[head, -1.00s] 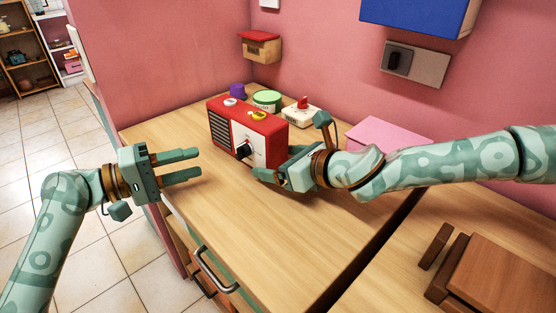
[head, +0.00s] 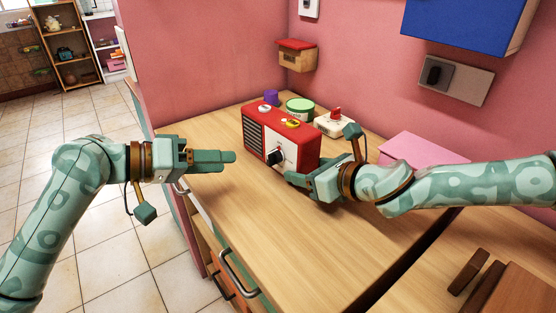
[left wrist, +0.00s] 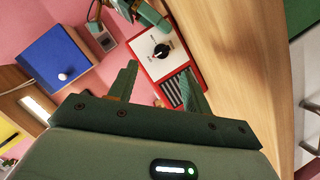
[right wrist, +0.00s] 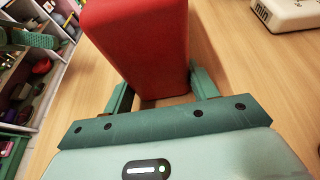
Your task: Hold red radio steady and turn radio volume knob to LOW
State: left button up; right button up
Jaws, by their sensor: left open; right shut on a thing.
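The red radio (head: 300,148) stands upright on the wooden counter. Its front has a dark speaker grille and a white panel with a black volume knob (head: 275,157). In the left wrist view the knob (left wrist: 161,51) sits on the white dial panel; its printing is too small to read. My right gripper (head: 296,180) is shut on the radio's right end; the right wrist view shows the red body (right wrist: 140,45) between its fingers. My left gripper (head: 234,162) is open and empty, in front of the radio and left of the knob, apart from it.
Behind the radio are a purple item (head: 271,97), a green tin (head: 300,107) and a white box with a red top (head: 334,122). A pink box (head: 425,153) lies to the right. The counter (head: 290,240) in front is clear.

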aim_at(267, 157)
pick_arm(q)
jog(key=w+d+f+m+t+y, duration=0.1)
jog(key=d+m, duration=0.1)
jog(key=d, duration=0.1)
jog(key=w+d+m+y, duration=0.1)
jog(key=w+d+m, duration=0.1)
jog(key=d, duration=0.1)
jog(key=w+d+f+m+t, duration=0.1)
jog(key=d+m, duration=0.1)
jog(key=d, duration=0.1)
jog(key=shift+w+d+f+m+t+y, duration=0.2)
jog(key=shift+f+m+t+y, duration=0.1)
jog(key=shift+f+m+y, duration=0.1)
jog(key=shift+c, duration=0.3)
jog(key=c, duration=0.9)
